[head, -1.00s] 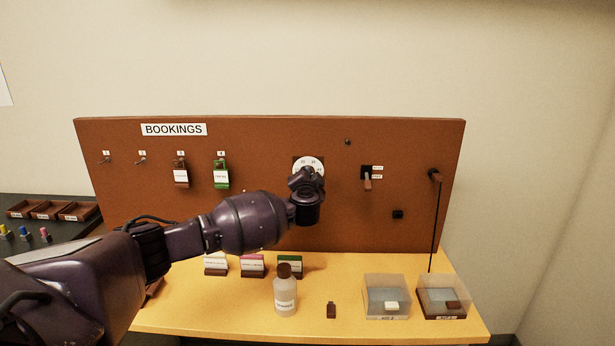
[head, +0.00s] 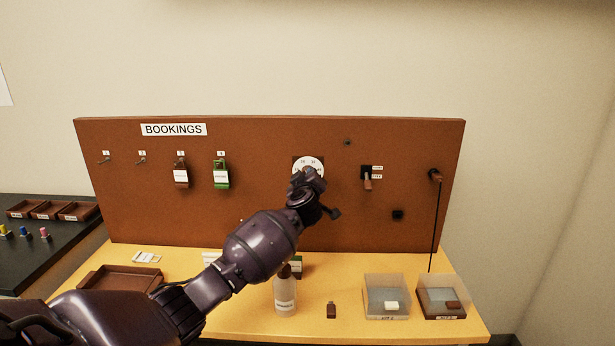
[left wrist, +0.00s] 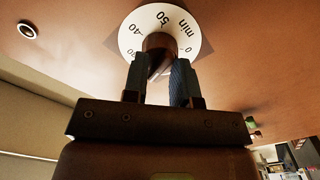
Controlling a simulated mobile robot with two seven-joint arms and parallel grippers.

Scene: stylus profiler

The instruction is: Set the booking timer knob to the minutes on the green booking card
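The timer dial (head: 297,163) is a white disc on the brown board, partly hidden by my left arm in the head view. In the left wrist view the white dial (left wrist: 190,22) shows 40, 50, min and 0. Its brown knob (left wrist: 157,42) stands at the centre. My left gripper (left wrist: 160,68) has one finger on each side of the knob and appears closed on it. The pointer's setting is hard to read. The green booking card (head: 221,175) hangs on the board under the fourth label; its writing is too small to read. My right gripper is not in view.
A bottle (head: 285,295) stands on the yellow table below my arm. Two clear-walled bins (head: 386,312) (head: 441,312) stand at the right. A lever switch (head: 367,180) and a cord on a hook (head: 435,175) are right of the dial. A brown tray (head: 120,270) lies at the left.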

